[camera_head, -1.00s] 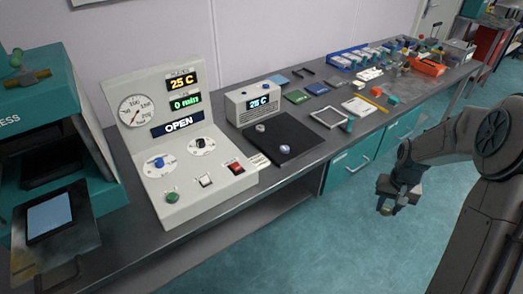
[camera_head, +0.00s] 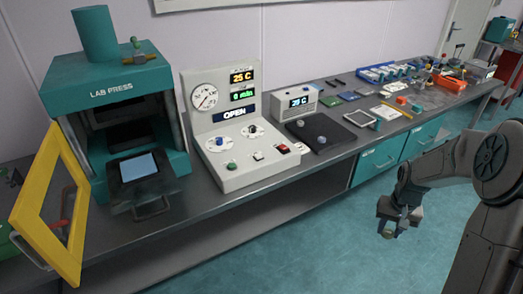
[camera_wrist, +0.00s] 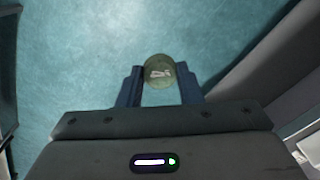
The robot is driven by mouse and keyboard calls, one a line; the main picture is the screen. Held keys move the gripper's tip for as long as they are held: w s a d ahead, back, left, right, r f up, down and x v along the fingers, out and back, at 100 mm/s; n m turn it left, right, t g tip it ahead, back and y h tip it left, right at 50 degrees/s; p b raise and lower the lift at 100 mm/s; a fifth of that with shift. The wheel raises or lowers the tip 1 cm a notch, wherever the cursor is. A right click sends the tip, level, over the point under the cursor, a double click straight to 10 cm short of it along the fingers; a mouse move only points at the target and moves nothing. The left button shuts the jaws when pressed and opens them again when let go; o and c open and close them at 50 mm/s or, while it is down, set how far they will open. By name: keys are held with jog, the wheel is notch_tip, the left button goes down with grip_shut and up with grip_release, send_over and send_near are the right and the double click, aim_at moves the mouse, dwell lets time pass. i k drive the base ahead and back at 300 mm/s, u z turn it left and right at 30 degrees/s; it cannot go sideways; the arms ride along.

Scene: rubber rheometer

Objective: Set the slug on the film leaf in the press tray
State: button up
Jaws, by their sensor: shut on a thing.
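My gripper (camera_head: 393,228) is at the right in the head view, out over the floor in front of the bench. In the wrist view my gripper (camera_wrist: 160,92) is shut on a round, dull greenish slug (camera_wrist: 159,70) with pale markings. The press tray (camera_head: 148,184) is pulled out at the front of the teal lab press (camera_head: 105,90), far to the left of my gripper. A light-blue film leaf (camera_head: 138,167) lies flat in it, with nothing seen on top.
A yellow frame guard (camera_head: 68,262) stands swung open left of the press. A control panel (camera_head: 238,150) reading OPEN and 25 C stands right of the press. A dark plate (camera_head: 333,139) with small knobs and several tools lie along the bench. Floor in front is clear.

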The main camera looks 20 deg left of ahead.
aim_at(138, 167)
jog(key=u, duration=1.4)
